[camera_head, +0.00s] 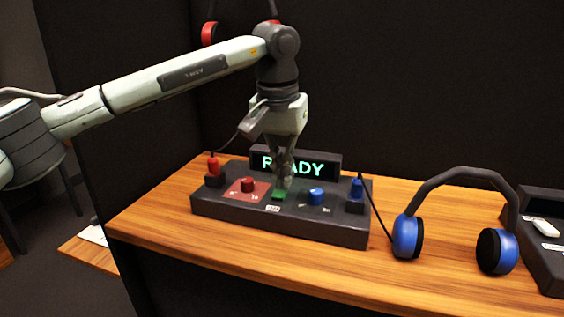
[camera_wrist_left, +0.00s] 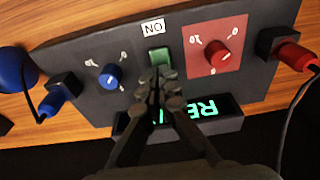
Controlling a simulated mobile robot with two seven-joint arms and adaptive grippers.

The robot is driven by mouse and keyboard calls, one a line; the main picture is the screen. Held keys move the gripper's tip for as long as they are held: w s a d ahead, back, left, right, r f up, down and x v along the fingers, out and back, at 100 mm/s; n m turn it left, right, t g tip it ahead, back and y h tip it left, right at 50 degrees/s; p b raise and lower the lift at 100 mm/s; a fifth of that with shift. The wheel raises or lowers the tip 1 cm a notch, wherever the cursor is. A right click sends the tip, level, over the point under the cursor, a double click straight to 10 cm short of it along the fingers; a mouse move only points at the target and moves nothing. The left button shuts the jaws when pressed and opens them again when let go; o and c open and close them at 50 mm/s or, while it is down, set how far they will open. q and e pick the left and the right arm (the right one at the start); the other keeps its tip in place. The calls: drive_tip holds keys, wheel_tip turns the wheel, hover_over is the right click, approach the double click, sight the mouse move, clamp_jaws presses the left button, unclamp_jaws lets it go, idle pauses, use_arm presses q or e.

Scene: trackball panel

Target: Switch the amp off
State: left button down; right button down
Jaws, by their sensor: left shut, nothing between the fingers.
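The amp (camera_head: 330,231) is a dark, sloped box on the wooden desk, with a lit display reading "READY" (camera_head: 318,165). A green switch (camera_head: 279,195) sits in the middle of its top; in the left wrist view the switch (camera_wrist_left: 160,57) has a white "ON" label (camera_wrist_left: 153,27) beside it. My left gripper (camera_head: 283,184) points down at the switch, shut and empty. In the left wrist view its fingertips (camera_wrist_left: 157,76) are right by the switch's display-side edge; I cannot tell whether they touch. My right gripper is not in view.
A red knob (camera_head: 248,185) and a blue knob (camera_head: 316,195) flank the switch. A red plug (camera_head: 213,166) and a blue plug (camera_head: 356,188) stand at the amp's ends, with cables. Blue headphones (camera_head: 408,236) and another dark device (camera_head: 545,255) are at right.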

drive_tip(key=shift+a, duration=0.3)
use_arm(q)
drive_tip(key=shift+f, duration=0.1)
drive_tip(key=shift+w+f, duration=0.25)
drive_tip(key=shift+f, duration=0.05)
drive_tip(key=shift+d+f, duration=0.1)
drive_tip(key=shift+s+a+f, duration=0.1)
drive_tip(key=shift+s+a, duration=0.15)
drive_tip(key=shift+s, duration=0.6)
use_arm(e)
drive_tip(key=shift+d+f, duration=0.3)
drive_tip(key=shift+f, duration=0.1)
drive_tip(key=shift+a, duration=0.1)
